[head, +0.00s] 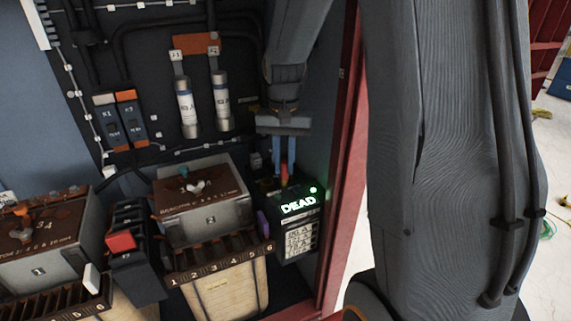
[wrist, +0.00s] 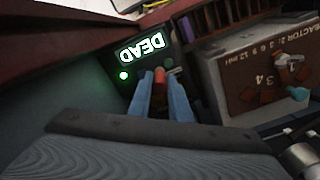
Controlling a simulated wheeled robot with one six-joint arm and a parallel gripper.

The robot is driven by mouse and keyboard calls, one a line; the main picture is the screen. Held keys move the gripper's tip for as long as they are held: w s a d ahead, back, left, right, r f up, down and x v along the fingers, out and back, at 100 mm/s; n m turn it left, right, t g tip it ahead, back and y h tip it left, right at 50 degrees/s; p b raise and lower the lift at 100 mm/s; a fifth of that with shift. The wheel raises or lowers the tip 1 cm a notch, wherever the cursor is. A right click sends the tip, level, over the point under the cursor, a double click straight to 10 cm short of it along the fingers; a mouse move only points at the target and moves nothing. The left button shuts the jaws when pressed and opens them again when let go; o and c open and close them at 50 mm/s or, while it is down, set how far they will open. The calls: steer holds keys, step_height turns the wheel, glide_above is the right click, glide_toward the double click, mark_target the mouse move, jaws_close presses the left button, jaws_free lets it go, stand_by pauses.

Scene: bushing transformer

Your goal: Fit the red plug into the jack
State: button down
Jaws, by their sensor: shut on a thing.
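My gripper (head: 287,163) points down over the top of a black tester box (head: 297,230) with a lit green "DEAD" display. Its two blue fingers are shut on the red plug (wrist: 159,77), which shows as a small red end between the fingertips in the wrist view. In the head view the plug is a thin red sliver between the fingers. The plug's tip is at or just above the box top; I cannot tell whether it touches. The jack cannot be made out; the fingers and plug hide that spot. The box's display also shows in the wrist view (wrist: 140,48), upside down.
A reactor box (head: 205,205) with a numbered rack (head: 215,262) stands left of the tester. A red cabinet frame (head: 345,170) rises close on the right. Two white fuses (head: 188,108) are on the back panel. A red-fronted switch (head: 121,242) is further left.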

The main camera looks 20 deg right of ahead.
steer(key=w+d+p, duration=0.1)
steer(key=w+d, duration=0.3)
steer(key=w, duration=0.4)
steer(key=shift+w+d+f+p, duration=0.15)
steer(key=shift+f+p, duration=0.15)
steer(key=shift+f, duration=0.9)
steer(key=shift+w+d+f+p, duration=0.15)
steer(key=shift+f+p, duration=0.2)
steer(key=shift+f, duration=0.8)
steer(key=shift+w+f+p, duration=0.15)
steer(key=shift+f+p, duration=0.15)
steer(key=shift+f, duration=0.9)
steer(key=c, duration=1.6)
jaws_free()
steer(key=shift+f, duration=0.15)
steer(key=shift+c, duration=0.2)
step_height(320, 180, up, 7)
steer(key=b, duration=0.1)
steer(key=s+a+n, duration=0.3)
steer(key=s+a, duration=0.3)
steer(key=s, duration=0.7)
steer(key=s+a+n, duration=0.3)
steer(key=s+a, duration=0.3)
steer(key=s, duration=0.6)
steer(key=shift+s+a, duration=0.35)
steer(key=shift+a, duration=0.05)
